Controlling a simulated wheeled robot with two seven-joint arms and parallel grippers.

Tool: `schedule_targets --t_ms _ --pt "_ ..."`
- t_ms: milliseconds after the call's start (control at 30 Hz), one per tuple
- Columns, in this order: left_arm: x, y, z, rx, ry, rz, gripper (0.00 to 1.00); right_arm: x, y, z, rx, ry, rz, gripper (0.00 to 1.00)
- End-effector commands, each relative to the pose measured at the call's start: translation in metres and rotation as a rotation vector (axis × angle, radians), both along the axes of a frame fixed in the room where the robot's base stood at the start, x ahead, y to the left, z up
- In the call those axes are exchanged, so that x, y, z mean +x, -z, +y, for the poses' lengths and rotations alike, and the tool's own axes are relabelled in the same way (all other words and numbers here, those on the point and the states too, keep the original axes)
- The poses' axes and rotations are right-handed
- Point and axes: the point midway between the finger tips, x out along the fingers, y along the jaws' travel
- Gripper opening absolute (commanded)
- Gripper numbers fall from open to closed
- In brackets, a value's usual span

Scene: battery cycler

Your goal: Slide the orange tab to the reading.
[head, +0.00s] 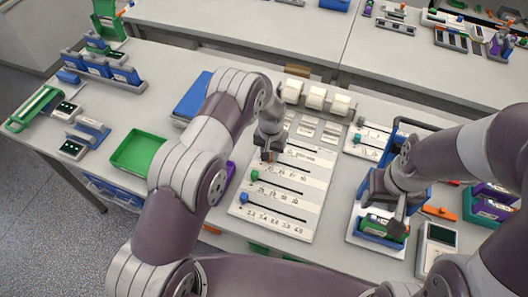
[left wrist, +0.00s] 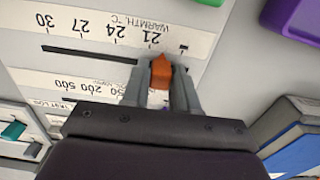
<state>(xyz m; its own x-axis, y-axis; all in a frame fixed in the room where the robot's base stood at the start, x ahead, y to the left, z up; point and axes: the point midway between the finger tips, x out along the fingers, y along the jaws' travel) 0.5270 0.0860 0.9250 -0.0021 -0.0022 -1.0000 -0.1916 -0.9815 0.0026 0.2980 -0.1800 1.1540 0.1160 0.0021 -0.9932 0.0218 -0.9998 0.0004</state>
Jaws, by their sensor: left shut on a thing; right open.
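The orange tab (left wrist: 161,72) stands between the two fingers of my left gripper (left wrist: 158,88) in the left wrist view, and the fingers are shut on it. It points at the printed warmth scale close to the 21 mark, on the side away from 24. The scale, marked 21, 24, 27 and 30 °C, appears upside down there. In the head view my left gripper (head: 268,152) is at the upper part of the white slider panel (head: 312,190), mostly covering the tab. My right gripper (head: 386,218) is open above a blue-edged tray on the right.
A green tab (head: 255,175) and a blue tab (head: 244,197) sit on lower slots of the panel. White rolls (head: 315,97) stand behind it. A white device with a dark display (head: 437,238) is at right; its reading is illegible. A green tray (head: 138,152) is left.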

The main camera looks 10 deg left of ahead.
Motion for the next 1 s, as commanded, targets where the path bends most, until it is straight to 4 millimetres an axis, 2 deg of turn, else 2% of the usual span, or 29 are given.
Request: schedule_targets --t_ms 100,333,367,400,767,867,1000 --pt "-0.003 0.001 -0.013 0.0 0.002 0.0 0.0 0.0 0.006 0.0 0.0 0.0 0.0 0.5" --pt "-0.003 -0.001 -0.013 0.0 0.0 0.0 0.0 0.0 0.005 0.0 0.0 0.0 0.0 0.5" --pt "-0.003 -0.001 -0.013 0.0 0.0 0.001 0.38 0.0 0.005 0.0 0.0 0.0 0.0 0.5" --pt "-0.003 -0.001 -0.013 0.0 0.0 0.0 0.49 0.0 0.005 0.0 0.0 0.0 0.0 0.5" --pt "-0.002 -0.004 -0.013 -0.001 0.0 -0.002 0.49 0.0 0.007 0.0 0.0 0.0 0.0 0.5" --pt "-0.001 -0.016 -0.013 -0.002 0.0 -0.005 0.49 0.0 0.013 0.0 0.0 0.0 0.0 0.5" --pt "-0.001 -0.048 -0.013 -0.003 0.0 -0.008 0.49 0.0 0.025 0.0 0.0 0.0 0.0 0.5"
